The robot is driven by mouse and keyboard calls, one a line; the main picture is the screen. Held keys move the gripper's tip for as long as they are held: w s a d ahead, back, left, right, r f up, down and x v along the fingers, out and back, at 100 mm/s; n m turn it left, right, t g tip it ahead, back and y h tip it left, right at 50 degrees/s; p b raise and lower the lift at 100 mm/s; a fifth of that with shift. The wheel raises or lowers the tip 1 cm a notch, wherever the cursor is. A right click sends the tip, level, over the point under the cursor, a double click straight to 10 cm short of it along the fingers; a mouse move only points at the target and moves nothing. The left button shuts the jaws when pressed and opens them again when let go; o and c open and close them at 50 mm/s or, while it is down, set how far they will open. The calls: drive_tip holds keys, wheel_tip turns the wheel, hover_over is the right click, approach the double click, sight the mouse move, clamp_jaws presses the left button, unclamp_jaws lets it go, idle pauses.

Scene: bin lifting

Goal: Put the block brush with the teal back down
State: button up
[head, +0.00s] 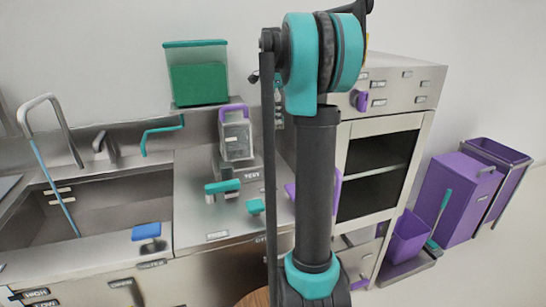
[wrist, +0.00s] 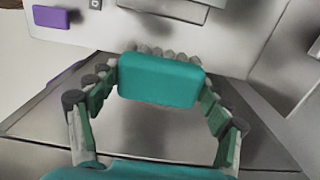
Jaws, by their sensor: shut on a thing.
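In the wrist view, the block brush with the teal back (wrist: 160,80) sits between the fingers of my gripper (wrist: 158,103). The fingers are shut on its two short ends. Its teal back faces the camera, and a row of grey bristle tufts shows past its far edge. A grey surface shows behind and below it; I cannot tell whether the brush touches it. In the head view, my arm blocks part of the counter and I cannot clearly make out my gripper. Two small teal-topped things, one larger (head: 222,187) and one smaller (head: 256,206), show left of my arm.
A blue-backed brush (head: 146,231) lies on the counter's front edge by the sink (head: 100,205). A purple-handled grater-like thing (head: 236,137) stands at the counter's back. A green container (head: 197,75) is on the ledge. Purple bins (head: 458,195) stand at the right.

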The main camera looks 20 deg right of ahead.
sight(273, 126)
wheel_tip(273, 126, down, 17)
drive_tip(key=shift+r, duration=0.2)
drive_tip(key=shift+f, duration=0.1)
idle(0.3)
drive_tip(key=o, duration=1.2)
wheel_tip(273, 126, up, 12)
drive_tip(key=shift+r, duration=0.15)
drive_tip(key=shift+s, duration=0.1)
